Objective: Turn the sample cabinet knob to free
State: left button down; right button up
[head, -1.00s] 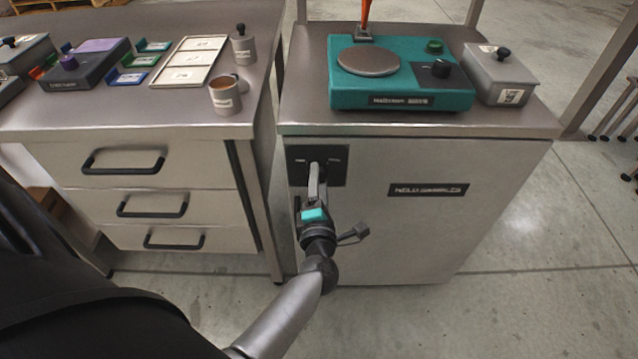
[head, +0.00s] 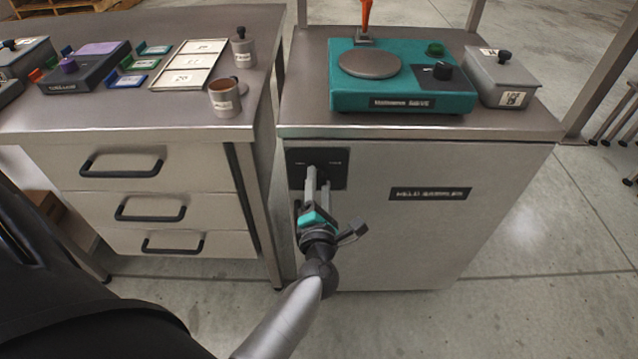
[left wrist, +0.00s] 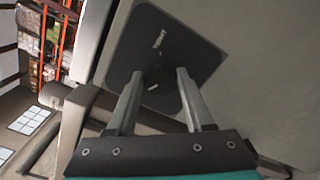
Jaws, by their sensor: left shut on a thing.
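The sample cabinet (head: 420,235) is a pale grey box under the right-hand bench top, with a dark name label. Its black knob plate (head: 335,158) is at the upper left of the front. My left gripper (head: 317,172) reaches up to this plate, its fingers shut on the knob. In the left wrist view the fingers of my left gripper (left wrist: 160,74) meet the black plate (left wrist: 185,42), which looks tilted and carries small white lettering. The dark knob between the fingertips is mostly hidden, so its exact angle cannot be told. My right gripper is out of view.
A teal weigher (head: 400,95) and a grey lidded box (head: 502,78) stand on top of the cabinet. At left, a bench with three drawers (head: 150,210) holds a tray (head: 190,65), cups (head: 224,98) and small coloured items. A narrow gap separates bench and cabinet.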

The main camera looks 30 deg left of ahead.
pick_arm(q)
jog(key=shift+c, duration=1.4)
grip_release()
jog(key=shift+s+d, duration=0.1)
jog(key=shift+s, duration=0.1)
jog(key=p+v, duration=0.1)
jog(key=v, duration=1)
jog(key=shift+s+p, duration=0.3)
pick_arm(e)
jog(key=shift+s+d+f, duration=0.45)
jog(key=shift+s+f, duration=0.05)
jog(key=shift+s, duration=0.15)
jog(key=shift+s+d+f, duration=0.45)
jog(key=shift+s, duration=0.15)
pick_arm(q)
jog(key=shift+d, duration=0.1)
